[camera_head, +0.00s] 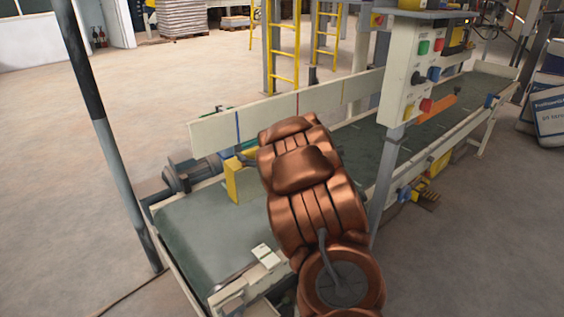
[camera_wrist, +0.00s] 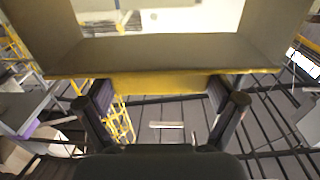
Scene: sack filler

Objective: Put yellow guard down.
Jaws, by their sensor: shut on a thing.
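The yellow guard (camera_head: 241,182) shows in the head view at the left of my copper-coloured arm, over the green conveyor belt (camera_head: 200,235). My arm hides part of it, and I cannot tell whether it touches the belt. In the wrist view the guard (camera_wrist: 160,84) spans the top as a broad, dark-faced channel with a yellow edge and raised sides. My gripper (camera_wrist: 162,97) is shut on that yellow edge, with one finger at each end of the gripped part. My arm hides the gripper in the head view.
A cream side rail (camera_head: 250,118) runs along the belt's far side. A control box (camera_head: 417,75) with coloured buttons stands right of my arm. A dark post (camera_head: 105,140) rises at left, and a grey motor (camera_head: 190,174) sits beside the conveyor. The belt's near-left part looks clear.

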